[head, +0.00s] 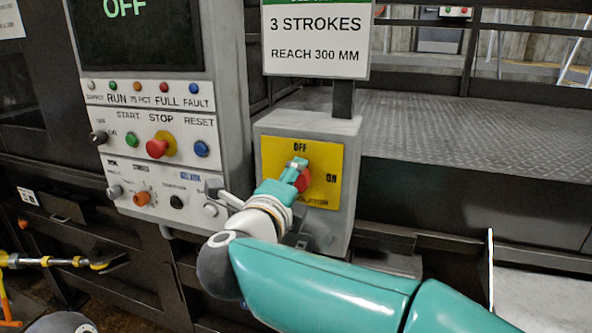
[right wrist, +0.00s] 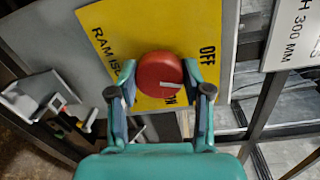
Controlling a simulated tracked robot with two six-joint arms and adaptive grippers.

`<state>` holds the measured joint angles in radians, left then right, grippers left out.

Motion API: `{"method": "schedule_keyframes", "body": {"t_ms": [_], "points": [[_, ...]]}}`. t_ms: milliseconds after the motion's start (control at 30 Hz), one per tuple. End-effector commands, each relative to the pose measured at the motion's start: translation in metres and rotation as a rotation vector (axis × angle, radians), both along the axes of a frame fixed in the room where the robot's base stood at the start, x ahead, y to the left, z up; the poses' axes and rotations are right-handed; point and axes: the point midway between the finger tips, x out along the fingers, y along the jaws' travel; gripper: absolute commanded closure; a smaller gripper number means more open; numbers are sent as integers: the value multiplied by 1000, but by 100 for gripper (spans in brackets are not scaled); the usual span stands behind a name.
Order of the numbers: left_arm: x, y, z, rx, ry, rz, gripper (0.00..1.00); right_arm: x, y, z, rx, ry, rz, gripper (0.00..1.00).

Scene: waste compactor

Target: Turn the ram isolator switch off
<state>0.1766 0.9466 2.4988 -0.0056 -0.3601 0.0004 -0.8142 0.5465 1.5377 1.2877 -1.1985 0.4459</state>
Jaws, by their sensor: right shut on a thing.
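The ram isolator switch is a red round knob (head: 304,181) on a yellow plate (head: 325,160) marked OFF at the top and ON at the right. The plate is on the front of a grey box (head: 338,240). My right gripper (head: 292,170) is shut on the knob, coming in from below. In the right wrist view the red knob (right wrist: 160,75) sits between the two fingertips, one on each side. A pale mark shows on the knob's face, but I cannot tell clearly which label it points to. My left gripper is not in view.
A control panel (head: 160,175) with buttons, lamps and a screen reading OFF stands left of the box. A sign (head: 316,40) stands above the box. A white lever (head: 229,199) juts out close to my right wrist. A yellow-and-black piece (head: 105,262) is at lower left.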

Motion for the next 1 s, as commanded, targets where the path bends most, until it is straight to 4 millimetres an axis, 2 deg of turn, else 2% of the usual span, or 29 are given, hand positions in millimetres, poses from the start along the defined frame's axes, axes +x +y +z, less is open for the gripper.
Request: {"method": "schedule_keyframes", "body": {"t_ms": [100, 400, 1000], "points": [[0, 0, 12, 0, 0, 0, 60, 0, 2, 1, -100, 37, 5, 86], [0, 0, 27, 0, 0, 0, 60, 0, 3, -2, -282, 96, 5, 86], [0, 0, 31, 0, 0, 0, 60, 0, 3, -6, -360, 124, 7, 86]]}}
